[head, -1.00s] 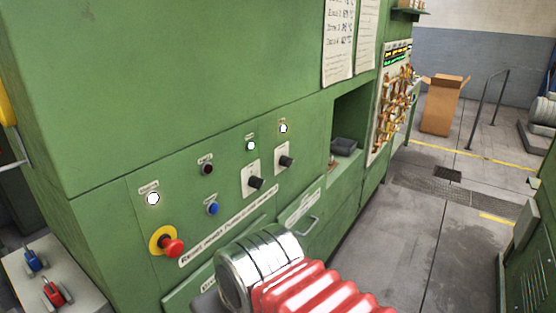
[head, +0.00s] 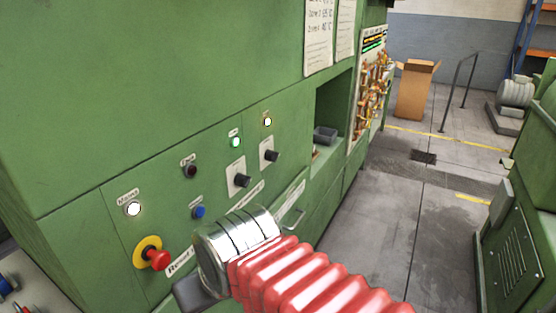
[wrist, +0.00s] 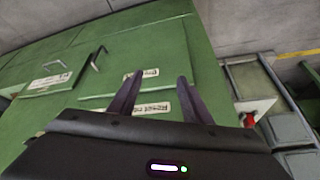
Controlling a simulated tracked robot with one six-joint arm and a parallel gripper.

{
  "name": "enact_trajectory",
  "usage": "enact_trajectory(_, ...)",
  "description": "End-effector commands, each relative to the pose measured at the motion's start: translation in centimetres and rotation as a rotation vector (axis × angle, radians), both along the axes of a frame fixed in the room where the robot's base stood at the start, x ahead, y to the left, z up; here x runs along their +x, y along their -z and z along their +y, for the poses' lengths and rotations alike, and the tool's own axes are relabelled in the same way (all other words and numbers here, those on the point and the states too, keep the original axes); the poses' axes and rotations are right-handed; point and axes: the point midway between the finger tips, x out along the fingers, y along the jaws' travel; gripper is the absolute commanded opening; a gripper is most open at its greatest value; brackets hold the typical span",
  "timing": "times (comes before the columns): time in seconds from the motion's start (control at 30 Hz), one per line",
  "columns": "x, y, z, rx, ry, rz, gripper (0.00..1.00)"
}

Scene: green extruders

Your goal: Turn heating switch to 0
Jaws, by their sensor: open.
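Two black rotary switches on pale plates sit on the green machine's panel in the head view: a left one (head: 240,181) and a right one (head: 270,156). Their labels are too small to read, so I cannot tell which is the heating switch or where each points. My gripper (wrist: 158,76) is open and empty in the wrist view, its two dark fingers apart in front of the green lower panel. A white label strip (wrist: 152,107) shows between and behind the fingers. In the head view my silver wrist and red arm sleeve hide most of the gripper, below the switches.
A red emergency stop (head: 158,260) on a yellow ring sits at the panel's lower left. A blue button (head: 199,212), a dark button (head: 191,171) and several lit white or green lamps are nearby. Open floor (head: 375,235) lies right.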

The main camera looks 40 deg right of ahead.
Motion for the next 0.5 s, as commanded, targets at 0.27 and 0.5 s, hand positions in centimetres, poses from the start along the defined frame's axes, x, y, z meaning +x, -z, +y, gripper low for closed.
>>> enact_trajectory(0.27,1.7,1.0,-1.4,0.242,0.299,0.147,0.44)
enact_trajectory(0.5,4.4,1.3,-3.2,0.526,0.609,0.274,0.44)
